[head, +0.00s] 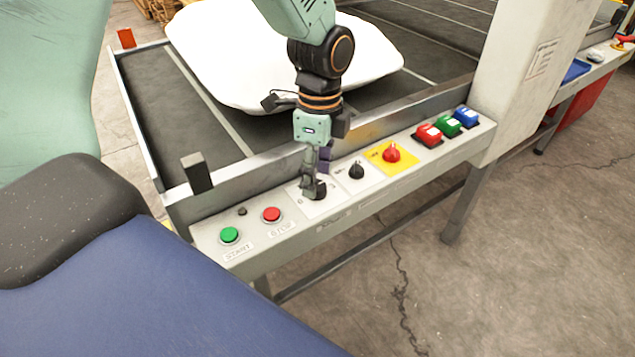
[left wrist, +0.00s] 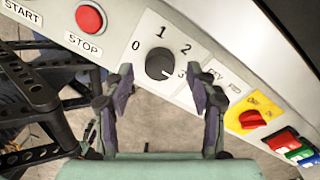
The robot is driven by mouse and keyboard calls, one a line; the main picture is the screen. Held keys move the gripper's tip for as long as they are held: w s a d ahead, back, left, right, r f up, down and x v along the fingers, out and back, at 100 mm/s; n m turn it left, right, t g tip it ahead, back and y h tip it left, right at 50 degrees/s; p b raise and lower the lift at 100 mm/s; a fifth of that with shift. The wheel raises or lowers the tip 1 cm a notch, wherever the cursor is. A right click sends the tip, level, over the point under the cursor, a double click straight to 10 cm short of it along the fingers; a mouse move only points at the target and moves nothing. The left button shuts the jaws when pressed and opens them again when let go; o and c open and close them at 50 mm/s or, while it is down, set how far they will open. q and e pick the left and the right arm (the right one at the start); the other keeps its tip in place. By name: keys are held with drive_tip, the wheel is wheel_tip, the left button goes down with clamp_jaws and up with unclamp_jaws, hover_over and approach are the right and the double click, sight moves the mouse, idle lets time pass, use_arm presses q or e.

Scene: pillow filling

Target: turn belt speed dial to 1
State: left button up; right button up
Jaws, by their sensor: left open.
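The belt speed dial (head: 318,190) is a black round knob on a white plate on the control panel, partly behind my left gripper (head: 315,178) in the head view. In the left wrist view the dial (left wrist: 159,63) shows clearly, with the marks 0, 1, 2 and 3 around it. A pale pointer mark on the dial's lower right side seems to face the 3. My left gripper (left wrist: 161,76) is open, with one finger on each side of the dial. I cannot tell whether the fingers touch it. My right gripper is not in view.
Left of the dial are a green START button (head: 230,235) and a red STOP button (head: 271,214). Right of it are a black knob (head: 356,170), a red knob (head: 391,153) on yellow, and coloured switches (head: 447,127). A white pillow (head: 225,60) lies on the belt (head: 165,95) behind.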

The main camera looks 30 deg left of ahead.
use_arm(q)
drive_tip(key=shift+d+f, duration=0.1)
drive_tip(key=shift+f, duration=0.5)
drive_tip(key=shift+s+f, duration=0.15)
drive_tip(key=shift+s, duration=0.05)
drive_tip(key=shift+w, duration=0.2)
drive_tip(key=shift+c, duration=0.2)
